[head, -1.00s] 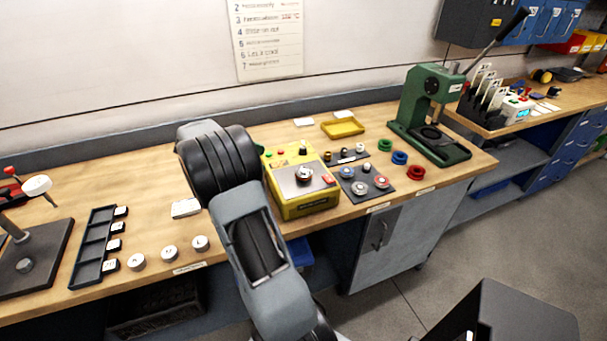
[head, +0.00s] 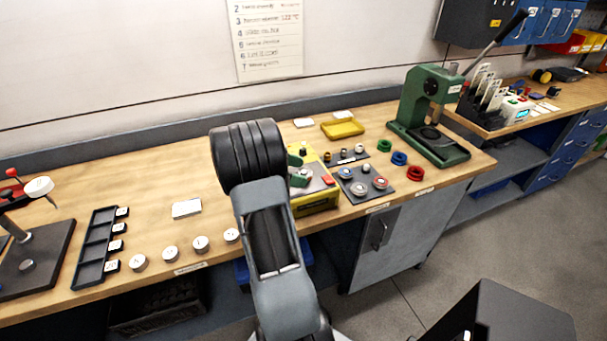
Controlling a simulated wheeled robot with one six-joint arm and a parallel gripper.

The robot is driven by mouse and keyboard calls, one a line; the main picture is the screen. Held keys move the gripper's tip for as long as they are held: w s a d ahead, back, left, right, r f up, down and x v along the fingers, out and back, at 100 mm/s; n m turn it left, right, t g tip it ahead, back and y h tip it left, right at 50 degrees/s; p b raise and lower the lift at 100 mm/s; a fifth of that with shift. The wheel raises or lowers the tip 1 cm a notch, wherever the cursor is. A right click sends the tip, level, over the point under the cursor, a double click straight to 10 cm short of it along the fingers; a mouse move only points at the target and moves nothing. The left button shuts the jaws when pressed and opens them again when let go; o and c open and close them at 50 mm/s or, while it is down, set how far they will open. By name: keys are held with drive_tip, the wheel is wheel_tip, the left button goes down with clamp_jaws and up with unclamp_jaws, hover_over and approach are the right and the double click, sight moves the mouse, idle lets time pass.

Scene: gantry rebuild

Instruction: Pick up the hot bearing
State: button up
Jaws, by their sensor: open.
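The yellow heater (head: 314,204) stands on the bench at centre, its left part hidden behind my arm. A small dark and silver round part (head: 307,172), which looks like the bearing, shows in part on the heater's grey top plate. My gripper (head: 299,174) is at the heater's top, right beside the bearing in the picture. Only its green jaw parts show past my black wrist; it is open. I cannot tell whether the jaws are around the bearing or touch it.
A dark mat with round parts (head: 384,198) lies right of the heater, with coloured rings (head: 399,158) and a green press (head: 426,125) beyond. A yellow tray (head: 343,121) lies behind. Several white discs (head: 170,253) line the front edge.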

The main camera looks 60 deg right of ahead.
drive_tip(key=shift+s+d+f, duration=0.2)
drive_tip(key=shift+s+d, duration=0.1)
drive_tip(key=shift+s, duration=0.15)
drive_tip(key=shift+c, duration=0.2)
